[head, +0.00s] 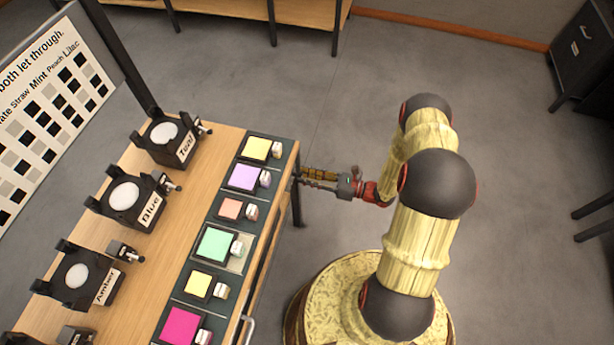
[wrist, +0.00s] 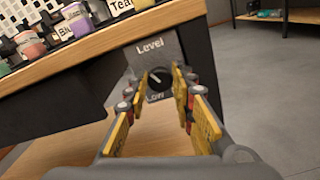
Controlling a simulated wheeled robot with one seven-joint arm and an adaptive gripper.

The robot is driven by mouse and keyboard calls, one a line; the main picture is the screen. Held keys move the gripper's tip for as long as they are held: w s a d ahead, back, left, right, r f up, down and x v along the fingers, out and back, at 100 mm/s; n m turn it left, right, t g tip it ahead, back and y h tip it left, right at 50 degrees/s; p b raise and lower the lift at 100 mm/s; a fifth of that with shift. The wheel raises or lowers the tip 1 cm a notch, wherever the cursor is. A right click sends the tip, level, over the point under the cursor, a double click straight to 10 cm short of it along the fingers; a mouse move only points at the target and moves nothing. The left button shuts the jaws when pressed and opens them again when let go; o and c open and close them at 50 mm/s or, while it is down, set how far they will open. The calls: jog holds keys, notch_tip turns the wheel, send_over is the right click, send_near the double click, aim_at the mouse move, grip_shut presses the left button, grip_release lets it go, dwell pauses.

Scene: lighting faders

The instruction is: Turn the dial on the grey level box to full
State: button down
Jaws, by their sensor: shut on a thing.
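The grey level box (wrist: 150,52) shows in the wrist view, fixed at the table's edge under the top, with "Level" printed on it. Its black dial (wrist: 159,79) has a pale pointer line that slants toward the upper left. My gripper (wrist: 160,82) has its yellow-padded fingers on either side of the dial and is shut on it. A word below the dial is partly hidden by the fingers. In the head view my gripper (head: 306,178) reaches in at the table's right edge, and the box and dial cannot be made out there.
The wooden table (head: 146,250) carries black lamps labelled Teal (head: 170,138), Blue (head: 128,196) and Amber (head: 80,275). A row of coloured squares (head: 215,244) runs along its right side. A dark cabinet (head: 584,50) stands far right. Floor between is clear.

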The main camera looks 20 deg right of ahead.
jog(key=shift+f+m+p, duration=0.2)
jog(key=shift+m+p, duration=1.2)
jog(key=shift+m, duration=6.7)
jog(key=shift+f+m+p, duration=0.2)
jog(key=shift+m+p, duration=1.15)
jog(key=shift+m, duration=6.75)
jog(key=shift+s, duration=0.1)
jog(key=c, duration=1.6)
grip_release()
jog(key=shift+o, duration=0.5)
